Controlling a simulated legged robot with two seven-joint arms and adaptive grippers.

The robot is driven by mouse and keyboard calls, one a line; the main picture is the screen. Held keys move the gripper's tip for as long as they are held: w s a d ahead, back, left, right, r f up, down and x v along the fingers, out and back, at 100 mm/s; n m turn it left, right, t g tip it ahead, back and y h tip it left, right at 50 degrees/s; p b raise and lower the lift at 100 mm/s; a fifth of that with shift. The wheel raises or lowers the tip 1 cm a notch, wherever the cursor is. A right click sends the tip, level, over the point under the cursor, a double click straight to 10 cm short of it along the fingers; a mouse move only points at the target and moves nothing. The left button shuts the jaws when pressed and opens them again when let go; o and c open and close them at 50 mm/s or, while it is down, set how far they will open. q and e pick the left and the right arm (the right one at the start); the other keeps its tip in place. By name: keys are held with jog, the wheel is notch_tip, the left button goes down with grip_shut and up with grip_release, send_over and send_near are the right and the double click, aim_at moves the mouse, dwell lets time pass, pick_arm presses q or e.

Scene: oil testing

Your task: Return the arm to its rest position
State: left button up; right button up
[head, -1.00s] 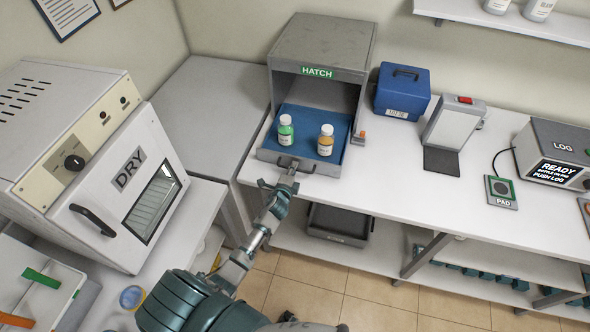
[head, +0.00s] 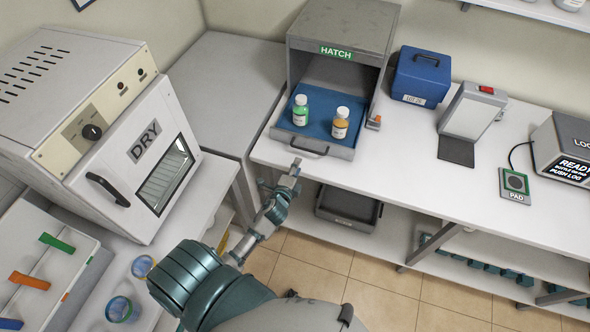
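My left arm reaches in from the bottom of the head view. My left gripper (head: 293,168) is just in front of the hatch drawer, near its handle and apart from it. I cannot tell whether its fingers are open; nothing shows in them. The hatch (head: 340,30) stands on the white bench with its drawer pulled out. A green bottle (head: 301,112) and an amber bottle (head: 340,124) stand upright on the blue drawer liner (head: 318,141). My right gripper is not in view.
The dryer (head: 125,130) stands at left, with a rack of coloured clips (head: 45,262) below it. A blue box (head: 421,75), a grey stand (head: 473,112), a pad (head: 515,184) and a log unit (head: 566,145) are on the bench. Open floor lies in front of the bench.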

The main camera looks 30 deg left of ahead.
pick_arm(q)
jog(key=shift+s+a, duration=0.15)
jog(key=shift+s, duration=0.5)
jog(key=shift+r, duration=0.1)
jog(key=s+d+f+n+g+h+b, duration=0.15)
jog(key=s+f, duration=0.25)
jog(key=f, duration=0.7)
jog(key=s+d+f+n+g, duration=0.1)
jog(key=s+f+n+g, duration=0.2)
jog(key=f, duration=0.7)
jog(key=s+d+f+n+g+h+b, duration=0.1)
jog(key=s+d+f+g, duration=0.1)
jog(key=s+f, duration=0.65)
jog(key=s+d+f+n+g, duration=0.2)
jog(key=s+f+n+g, duration=0.1)
jog(key=s+f, duration=0.8)
jog(key=s+d+f+n+g+h+b, duration=0.1)
jog(key=s+f+n+g, duration=0.3)
jog(key=s+f, duration=0.7)
jog(key=s+d, duration=0.1)
jog(key=s, duration=0.7)
jog(key=shift+d+f+g, duration=0.35)
jog(key=shift+d+f, duration=0.05)
